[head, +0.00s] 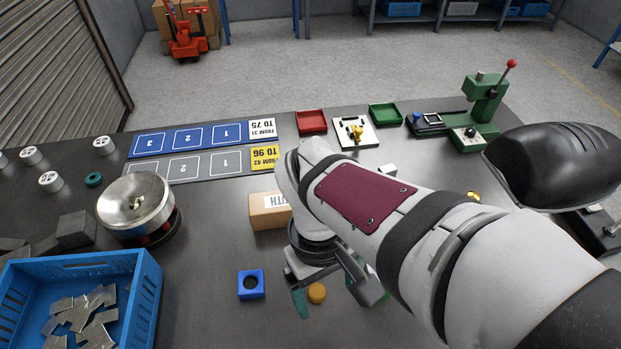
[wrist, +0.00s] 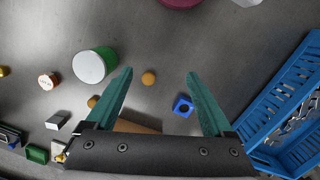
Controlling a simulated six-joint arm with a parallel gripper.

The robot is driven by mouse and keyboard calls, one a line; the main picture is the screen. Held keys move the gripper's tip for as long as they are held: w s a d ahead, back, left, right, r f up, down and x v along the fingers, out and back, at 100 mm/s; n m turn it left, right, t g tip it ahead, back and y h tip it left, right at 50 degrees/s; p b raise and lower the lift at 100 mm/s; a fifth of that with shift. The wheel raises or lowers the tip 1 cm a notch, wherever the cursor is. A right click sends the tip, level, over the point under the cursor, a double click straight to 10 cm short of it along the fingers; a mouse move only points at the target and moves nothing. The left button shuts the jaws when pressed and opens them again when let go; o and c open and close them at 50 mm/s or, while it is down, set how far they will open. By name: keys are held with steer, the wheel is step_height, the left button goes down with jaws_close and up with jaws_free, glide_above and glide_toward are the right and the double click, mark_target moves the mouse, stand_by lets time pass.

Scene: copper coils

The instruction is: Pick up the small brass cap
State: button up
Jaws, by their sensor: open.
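A small round brass-yellow piece (head: 317,293), which could be the brass cap, lies on the dark table. In the wrist view it (wrist: 149,78) shows in the gap between the fingertips, nearer the left one. My gripper (head: 336,294) is open and empty, with teal fingers spread above the table; the wrist view shows both fingers (wrist: 160,73). A similar yellow piece (wrist: 93,101) is partly hidden behind the left finger. A shinier gold piece (wrist: 3,71) is cut by the left edge. I cannot tell for sure which is the cap.
A blue block with a round hole (head: 251,284) lies left of the yellow piece. A white-topped green cylinder (wrist: 95,65) stands close to the left finger. A cardboard box (head: 268,212) is behind my gripper. A blue crate of metal scraps (head: 140,268) is at front left.

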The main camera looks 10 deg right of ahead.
steer(key=w+a+f+n+h, duration=0.2)
steer(key=w+n, duration=0.3)
steer(key=n, duration=0.1)
steer(key=n+t+h, duration=0.1)
steer(key=n+h, duration=0.1)
steer(key=n, duration=0.6)
glide_toward(317, 291)
steer(key=x, duration=0.8)
steer(key=shift+d+f, duration=0.1)
steer(key=shift+f, duration=0.1)
jaws_close()
